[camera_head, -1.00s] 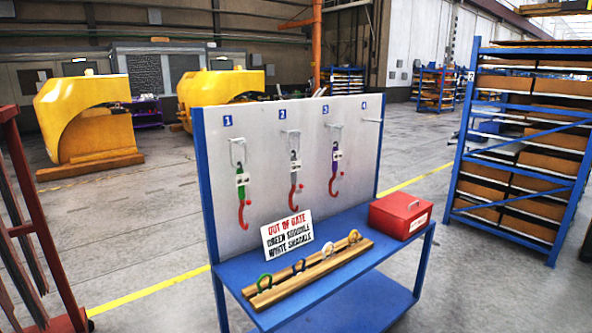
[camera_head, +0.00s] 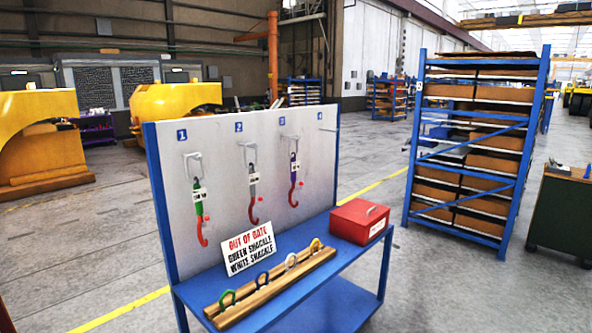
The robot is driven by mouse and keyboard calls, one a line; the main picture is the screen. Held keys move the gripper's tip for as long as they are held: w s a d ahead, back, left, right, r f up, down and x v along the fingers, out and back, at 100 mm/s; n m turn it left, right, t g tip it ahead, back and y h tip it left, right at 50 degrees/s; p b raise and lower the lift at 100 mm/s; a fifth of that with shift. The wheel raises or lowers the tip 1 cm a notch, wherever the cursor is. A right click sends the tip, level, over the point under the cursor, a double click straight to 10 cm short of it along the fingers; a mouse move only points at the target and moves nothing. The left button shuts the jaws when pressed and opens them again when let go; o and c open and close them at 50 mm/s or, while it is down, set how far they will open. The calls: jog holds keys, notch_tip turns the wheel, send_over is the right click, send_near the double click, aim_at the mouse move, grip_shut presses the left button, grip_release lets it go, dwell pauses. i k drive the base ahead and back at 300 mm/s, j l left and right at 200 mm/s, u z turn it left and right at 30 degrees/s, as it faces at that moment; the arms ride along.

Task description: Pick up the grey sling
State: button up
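The grey sling (camera_head: 253,188) hangs from the hook under number 2 on the pale back panel (camera_head: 225,150) of a blue bench. It has a white tag near its top and a red hook at its lower end. A green sling (camera_head: 198,200) hangs to its left under number 1, and a purple sling (camera_head: 293,172) to its right under number 3. The hook under number 4 (camera_head: 326,130) is bare. My gripper is not in view.
On the bench top (camera_head: 300,238) are an "out of date" sign (camera_head: 249,248) naming green and white shackles, wooden rails (camera_head: 270,288) with several shackles, and a red box (camera_head: 359,221). A blue shelving rack (camera_head: 475,150) stands right. Floor between rack and bench is open.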

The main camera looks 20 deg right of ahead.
aim_at(253, 176)
jog(key=i+z, duration=0.25)
jog(key=i, duration=0.25)
jog(key=i+z, duration=0.3)
jog(key=i, duration=0.25)
jog(key=i+j+z, duration=0.25)
jog(key=i, duration=0.2)
jog(key=i+j+z, duration=0.3)
jog(key=i, duration=0.2)
